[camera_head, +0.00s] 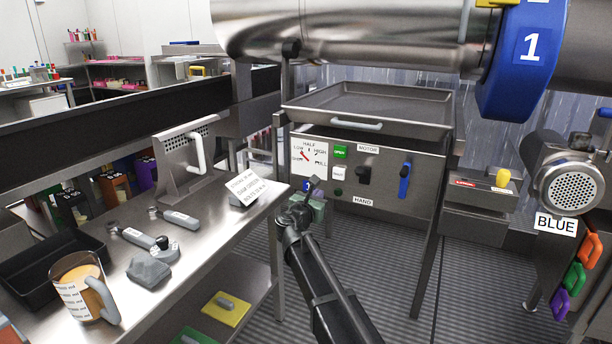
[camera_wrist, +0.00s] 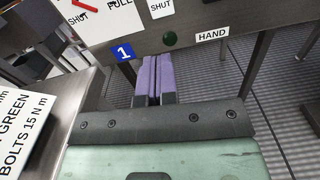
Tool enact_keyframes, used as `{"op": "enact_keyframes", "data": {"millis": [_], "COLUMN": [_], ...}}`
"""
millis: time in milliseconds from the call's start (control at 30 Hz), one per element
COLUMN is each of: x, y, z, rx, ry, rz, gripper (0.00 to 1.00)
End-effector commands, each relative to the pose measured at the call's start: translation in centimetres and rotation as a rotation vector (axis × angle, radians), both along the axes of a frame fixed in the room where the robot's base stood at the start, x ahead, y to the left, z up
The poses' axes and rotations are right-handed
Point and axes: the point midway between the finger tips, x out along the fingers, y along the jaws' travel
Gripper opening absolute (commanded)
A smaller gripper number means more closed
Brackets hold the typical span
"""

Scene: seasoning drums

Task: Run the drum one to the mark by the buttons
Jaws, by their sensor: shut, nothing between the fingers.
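Drum one (camera_head: 345,30) is a steel cylinder at the top, with a blue ring (camera_head: 520,60) marked 1. The control panel (camera_head: 385,195) below it has a dial (camera_head: 308,156) marked LOW, HALF, HIGH, FULL and SHUT; its red needle leans up-left. Beside the dial are a green OPEN button (camera_head: 340,151), a white SHUT label (camera_head: 338,172) and a dark green round button (camera_wrist: 169,38). My gripper (camera_head: 315,184) is shut and empty, its purple fingers (camera_wrist: 153,78) together just below the panel's lower left. A blue 1 tag (camera_wrist: 124,53) is near the fingertips. Contact cannot be told.
A black MOTOR knob (camera_head: 363,175) and blue lever (camera_head: 405,180) sit further right on the panel. A steel bench (camera_head: 215,225) at left holds a mug (camera_head: 82,285), tools and a card (camera_head: 247,187). A BLUE-labelled motor (camera_head: 572,187) stands right. Ribbed floor lies between.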

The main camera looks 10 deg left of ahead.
Motion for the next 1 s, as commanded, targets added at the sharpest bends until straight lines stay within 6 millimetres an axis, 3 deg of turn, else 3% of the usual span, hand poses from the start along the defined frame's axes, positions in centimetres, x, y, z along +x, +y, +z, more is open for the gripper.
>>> {"op": "enact_keyframes", "data": {"millis": [167,567,1000], "x": [0.0,0.9,9.7], "y": [0.2,0.0,-2.2], "z": [0.0,0.0,0.0], "rx": [-0.093,-0.094,-0.092], "ry": [0.022,0.025,0.024], "rz": [0.019,0.016,0.014], "gripper": [0.00,0.00,0.00]}}
